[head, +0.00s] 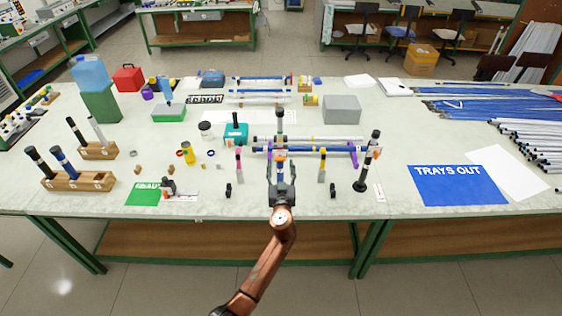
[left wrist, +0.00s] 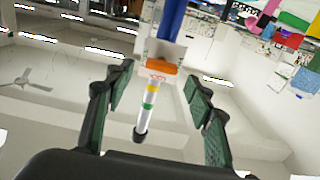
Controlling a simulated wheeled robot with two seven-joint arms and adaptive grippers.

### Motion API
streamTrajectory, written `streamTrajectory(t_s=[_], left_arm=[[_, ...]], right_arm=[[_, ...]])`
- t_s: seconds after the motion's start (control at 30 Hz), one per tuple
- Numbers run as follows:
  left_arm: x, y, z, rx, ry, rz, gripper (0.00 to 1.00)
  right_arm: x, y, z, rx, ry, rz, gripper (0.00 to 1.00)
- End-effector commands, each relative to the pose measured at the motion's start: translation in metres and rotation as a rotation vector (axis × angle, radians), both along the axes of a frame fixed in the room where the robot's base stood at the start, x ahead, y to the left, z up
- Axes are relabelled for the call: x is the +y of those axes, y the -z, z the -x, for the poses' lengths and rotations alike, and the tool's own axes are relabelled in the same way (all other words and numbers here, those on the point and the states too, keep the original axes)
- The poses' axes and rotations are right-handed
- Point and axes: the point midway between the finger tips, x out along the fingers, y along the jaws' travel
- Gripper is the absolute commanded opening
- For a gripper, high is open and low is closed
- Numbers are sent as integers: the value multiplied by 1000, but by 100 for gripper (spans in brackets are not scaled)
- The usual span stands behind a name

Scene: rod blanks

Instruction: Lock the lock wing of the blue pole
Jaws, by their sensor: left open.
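Beyond this is a white section (left wrist: 151,95) with coloured bands and a black tip (left wrist: 140,135). My left gripper (head: 282,182) is open; its fingers (left wrist: 155,92) show on either side of the pole, with gaps. I cannot tell whether the wing is open or closed. My right gripper is not in view.
A black stand (head: 361,184) is to the right. A blue "TRAYS OUT" sheet (head: 458,192) lies further right.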

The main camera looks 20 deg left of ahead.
Motion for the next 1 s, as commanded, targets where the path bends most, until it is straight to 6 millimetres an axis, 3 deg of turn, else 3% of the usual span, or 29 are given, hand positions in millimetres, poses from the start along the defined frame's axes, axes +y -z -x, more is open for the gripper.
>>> streamTrajectory(t_s=[0.2,0.57,1.0], left_arm=[[9,0,-25,1,-2,-2,49],[11,1,-30,2,-1,1,49],[10,1,-30,2,-1,1,20]], right_arm=[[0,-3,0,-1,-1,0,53],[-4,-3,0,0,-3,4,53],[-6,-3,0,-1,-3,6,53]])
